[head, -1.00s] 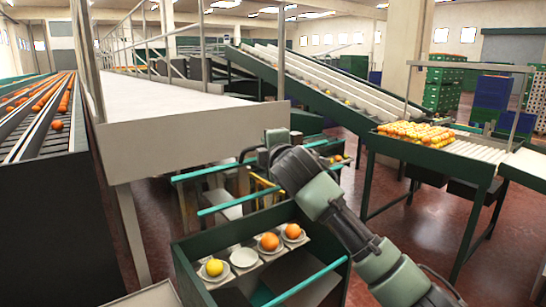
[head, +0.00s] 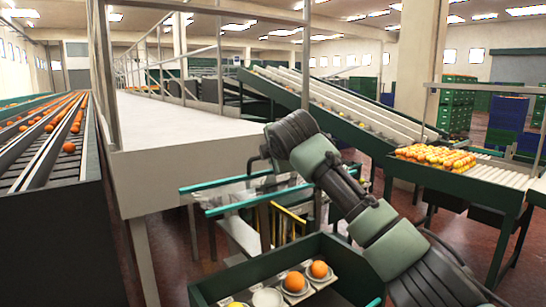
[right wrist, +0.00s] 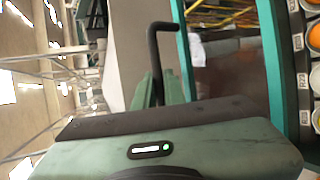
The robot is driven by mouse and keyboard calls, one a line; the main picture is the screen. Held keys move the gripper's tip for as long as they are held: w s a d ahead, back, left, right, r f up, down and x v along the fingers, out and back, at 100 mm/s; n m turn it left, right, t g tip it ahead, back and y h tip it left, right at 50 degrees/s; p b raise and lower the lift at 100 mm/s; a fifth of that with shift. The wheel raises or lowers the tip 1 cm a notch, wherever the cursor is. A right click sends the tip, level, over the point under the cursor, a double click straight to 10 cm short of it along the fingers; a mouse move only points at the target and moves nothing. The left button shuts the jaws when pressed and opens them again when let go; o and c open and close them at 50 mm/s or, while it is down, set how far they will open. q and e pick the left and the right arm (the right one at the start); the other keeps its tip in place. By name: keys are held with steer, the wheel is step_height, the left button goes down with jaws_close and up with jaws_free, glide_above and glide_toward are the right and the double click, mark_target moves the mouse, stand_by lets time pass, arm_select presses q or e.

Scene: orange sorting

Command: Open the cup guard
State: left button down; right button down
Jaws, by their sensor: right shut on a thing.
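The cup guard (head: 235,197) is a clear panel with teal edge bars, seen in the head view behind the row of cups. A dark bent handle (right wrist: 162,27) joins one teal bar (right wrist: 184,60) in the right wrist view. My right gripper (right wrist: 157,90) is shut on this handle. In the head view, my right arm comes in from the right and hides the hold. The cups (head: 267,298) stand in the green-walled frame below, some holding oranges (head: 294,282) and one looking empty. My left gripper is not in view.
A long white-topped conveyor (head: 180,125) stands close on the left of my right arm. A roller table with oranges (head: 435,157) stands to the right. Yellow bars (head: 290,224) show below the guard.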

steer(key=shift+f, duration=0.1)
steer(key=c, duration=1.5)
jaws_free()
steer(key=shift+s+b, duration=0.35)
steer(key=shift+b, duration=0.1)
steer(key=b+v, duration=0.3)
steer(key=v, duration=0.3)
steer(key=shift+s+b, duration=0.1)
steer(key=shift+b, duration=0.3)
steer(key=shift+s+d+r, duration=0.1)
steer(key=shift+s+r, duration=0.2)
steer(key=shift+r, duration=0.1)
steer(key=shift+f, duration=0.1)
